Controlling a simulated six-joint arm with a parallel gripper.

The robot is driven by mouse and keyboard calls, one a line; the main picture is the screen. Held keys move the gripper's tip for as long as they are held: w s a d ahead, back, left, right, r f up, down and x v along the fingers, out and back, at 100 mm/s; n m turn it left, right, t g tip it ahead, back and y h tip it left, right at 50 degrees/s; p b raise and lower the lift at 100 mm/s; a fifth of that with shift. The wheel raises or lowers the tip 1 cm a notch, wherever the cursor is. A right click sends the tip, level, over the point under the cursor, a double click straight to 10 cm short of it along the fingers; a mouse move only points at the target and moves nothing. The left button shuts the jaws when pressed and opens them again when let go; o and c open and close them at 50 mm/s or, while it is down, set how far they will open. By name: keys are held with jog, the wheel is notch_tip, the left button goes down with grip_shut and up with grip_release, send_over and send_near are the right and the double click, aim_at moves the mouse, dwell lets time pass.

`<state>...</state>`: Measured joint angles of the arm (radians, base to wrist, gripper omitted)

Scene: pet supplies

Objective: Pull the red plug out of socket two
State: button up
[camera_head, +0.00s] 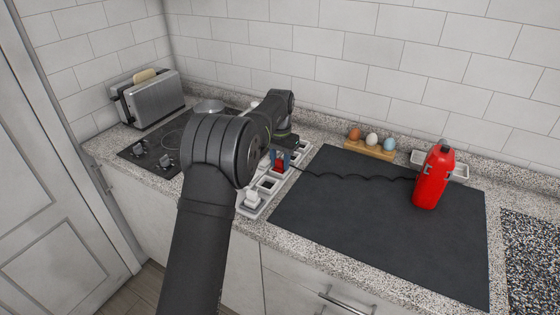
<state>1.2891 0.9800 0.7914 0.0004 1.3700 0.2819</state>
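A white socket strip (267,184) lies along the left edge of the dark mat, partly hidden by my arm. A small red plug (279,167) sits at the strip, and a dark wavy cord runs from near it to the right. A white plug (253,198) stands in the strip's near end. The socket numbers cannot be read.
A red bottle-like appliance (433,178) stands on the dark mat (350,215), with the cord reaching it. Behind are a wooden egg holder (370,151) with eggs and a white tray (460,170). A toaster (148,97) and hob (140,151) are at left. The mat's front is clear.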

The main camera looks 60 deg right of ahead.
aim_at(280, 160)
jog(key=c, duration=0.4)
jog(key=shift+r, duration=0.15)
jog(key=shift+r, duration=2.15)
